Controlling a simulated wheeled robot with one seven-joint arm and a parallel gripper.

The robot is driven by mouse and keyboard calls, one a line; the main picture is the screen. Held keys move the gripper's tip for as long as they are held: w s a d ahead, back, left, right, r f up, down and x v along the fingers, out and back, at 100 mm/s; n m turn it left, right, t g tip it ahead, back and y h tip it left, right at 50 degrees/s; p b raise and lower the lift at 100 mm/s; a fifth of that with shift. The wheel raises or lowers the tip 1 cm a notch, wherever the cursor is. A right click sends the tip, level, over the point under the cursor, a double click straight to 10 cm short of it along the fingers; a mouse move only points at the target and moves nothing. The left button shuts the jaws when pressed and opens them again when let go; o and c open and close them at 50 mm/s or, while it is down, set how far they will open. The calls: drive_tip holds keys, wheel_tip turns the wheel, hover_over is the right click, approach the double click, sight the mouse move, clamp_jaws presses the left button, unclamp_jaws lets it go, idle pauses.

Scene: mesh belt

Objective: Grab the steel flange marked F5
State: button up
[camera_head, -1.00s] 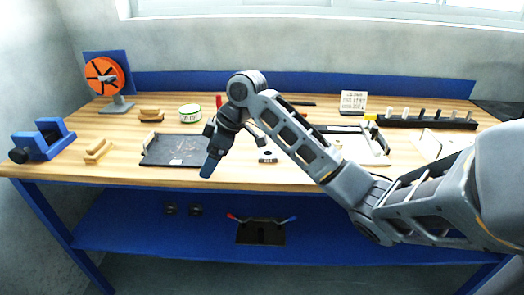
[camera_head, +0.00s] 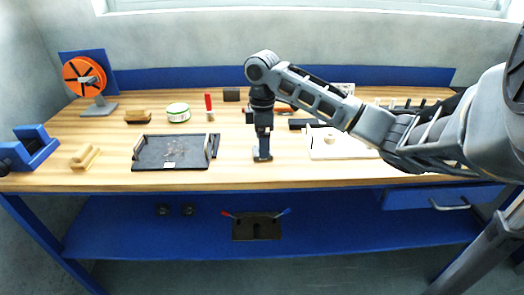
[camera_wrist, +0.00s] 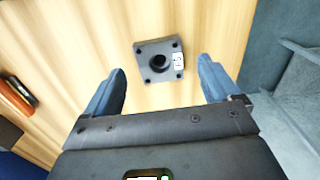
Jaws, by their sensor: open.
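A square dark grey steel flange (camera_wrist: 146,70) lies flat on the wooden bench in the wrist view. It has a round centre hole, small corner holes and a white label with a sideways mark too small to read surely. My gripper (camera_wrist: 161,65) is open, with one blue finger to the left of the flange and one to the right.
A black tray (camera_head: 145,154) lies to the left of my gripper, and a white board (camera_head: 345,150) to the right. A red-handled brush (camera_head: 209,106) and a green-white tin (camera_head: 178,113) stand behind. Bare wood surrounds the flange in the wrist view.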

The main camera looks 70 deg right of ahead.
drive_tip(key=shift+f, duration=1.15)
drive_tip(key=c, duration=1.4)
drive_tip(key=shift+r, duration=0.1)
